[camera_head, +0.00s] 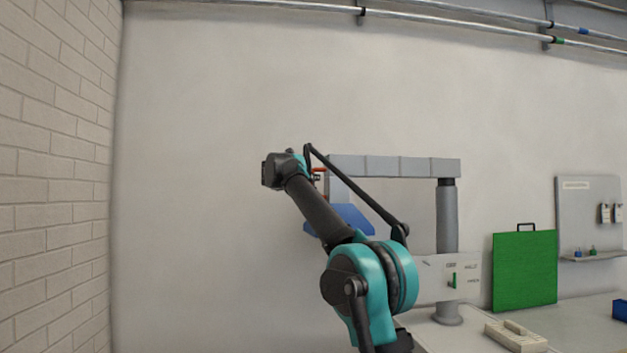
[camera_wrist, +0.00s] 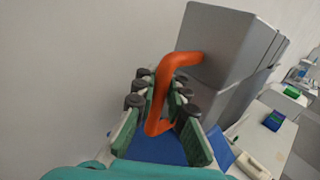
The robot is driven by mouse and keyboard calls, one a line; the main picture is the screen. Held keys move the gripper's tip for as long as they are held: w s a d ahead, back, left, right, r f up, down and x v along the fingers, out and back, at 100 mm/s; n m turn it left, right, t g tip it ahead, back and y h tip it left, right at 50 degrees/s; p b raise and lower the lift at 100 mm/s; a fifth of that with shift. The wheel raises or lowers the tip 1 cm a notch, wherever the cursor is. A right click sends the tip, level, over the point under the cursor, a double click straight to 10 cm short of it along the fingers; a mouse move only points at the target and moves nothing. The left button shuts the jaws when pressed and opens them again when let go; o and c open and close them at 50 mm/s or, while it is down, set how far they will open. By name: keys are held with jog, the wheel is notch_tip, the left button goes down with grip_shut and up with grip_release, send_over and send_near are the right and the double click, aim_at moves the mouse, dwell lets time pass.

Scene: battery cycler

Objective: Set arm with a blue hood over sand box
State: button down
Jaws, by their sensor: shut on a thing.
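The grey jointed arm (camera_head: 405,167) reaches left from an upright post (camera_head: 447,230). A blue hood (camera_head: 345,219) hangs below its left end, partly hidden by my own arm. In the wrist view the grey arm's end (camera_wrist: 225,40) carries an orange bent handle (camera_wrist: 178,62). My gripper (camera_wrist: 160,108) is shut on this handle, with a finger on each side. The blue hood (camera_wrist: 155,147) shows below the fingers. A sand-coloured box (camera_head: 515,336) with a raised grip lies on the bench, right of the post. The hood is well left of it and higher, not over it.
The post stands on a pale bench (camera_head: 590,315). A green board (camera_head: 524,270) with a handle, a blue box (camera_head: 620,310) and a wall panel (camera_head: 588,205) are at the right. A brick wall (camera_head: 50,200) is at the left. Free room lies left of the hood.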

jog(key=shift+w+a, duration=0.1)
jog(key=shift+a, duration=0.15)
jog(key=c, duration=1.5)
grip_release()
jog(key=shift+w+a, duration=0.1)
jog(key=shift+c, duration=0.2)
jog(key=v, duration=1.2)
jog(key=shift+f, duration=0.1)
